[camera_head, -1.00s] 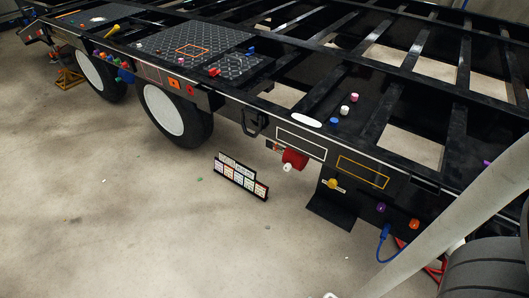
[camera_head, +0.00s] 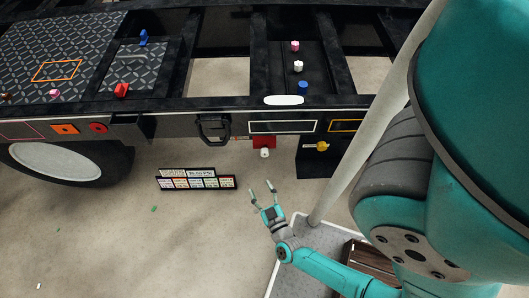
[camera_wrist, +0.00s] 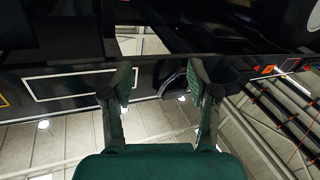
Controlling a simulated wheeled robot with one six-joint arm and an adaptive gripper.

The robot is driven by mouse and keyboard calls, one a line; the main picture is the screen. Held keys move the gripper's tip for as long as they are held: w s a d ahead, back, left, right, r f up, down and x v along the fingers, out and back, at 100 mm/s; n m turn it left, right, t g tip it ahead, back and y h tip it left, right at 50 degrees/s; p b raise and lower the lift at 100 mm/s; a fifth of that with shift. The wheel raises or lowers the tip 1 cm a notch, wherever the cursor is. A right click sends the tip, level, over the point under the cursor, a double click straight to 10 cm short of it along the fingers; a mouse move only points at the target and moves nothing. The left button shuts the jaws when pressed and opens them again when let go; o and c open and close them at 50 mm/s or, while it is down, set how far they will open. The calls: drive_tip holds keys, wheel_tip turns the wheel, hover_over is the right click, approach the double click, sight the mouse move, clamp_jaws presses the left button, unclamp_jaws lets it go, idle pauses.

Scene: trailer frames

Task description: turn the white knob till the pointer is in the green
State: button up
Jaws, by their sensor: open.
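A white knob (camera_head: 265,153) sticks out of a red box (camera_head: 264,142) under the trailer's side rail in the head view. Another white knob (camera_head: 298,66) stands on the black deck between a pink one (camera_head: 295,46) and a blue one (camera_head: 303,84). No pointer or green zone can be made out. My gripper (camera_head: 261,188) is open and empty, below and apart from the red box. In the wrist view its two fingers (camera_wrist: 161,82) are spread with nothing between them. No white knob can be made out there.
A row of small cards on a black stand (camera_head: 196,183) is on the floor at left. A yellow knob (camera_head: 322,146) sits on a black panel to the right. A black handle (camera_head: 214,128) hangs from the rail. A pale slanting pole (camera_head: 362,125) stands at right. Open floor lies front left.

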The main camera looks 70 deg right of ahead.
sight(265, 155)
drive_tip(key=w+d+f+m+g+h, duration=0.1)
drive_tip(key=w+d+f+g, duration=0.1)
drive_tip(key=d, duration=0.4)
drive_tip(key=w+d+f+g+h, duration=0.1)
drive_tip(key=w+d+f+g, duration=0.1)
drive_tip(key=d, duration=0.4)
drive_tip(key=w+d+f+m+g+h, duration=0.1)
drive_tip(key=w+d+f+g, duration=0.1)
drive_tip(key=d, duration=0.5)
drive_tip(key=shift+d+f+m+h, duration=0.1)
drive_tip(key=shift+f+m+h, duration=0.2)
drive_tip(key=shift+f+h, duration=0.1)
clamp_jaws()
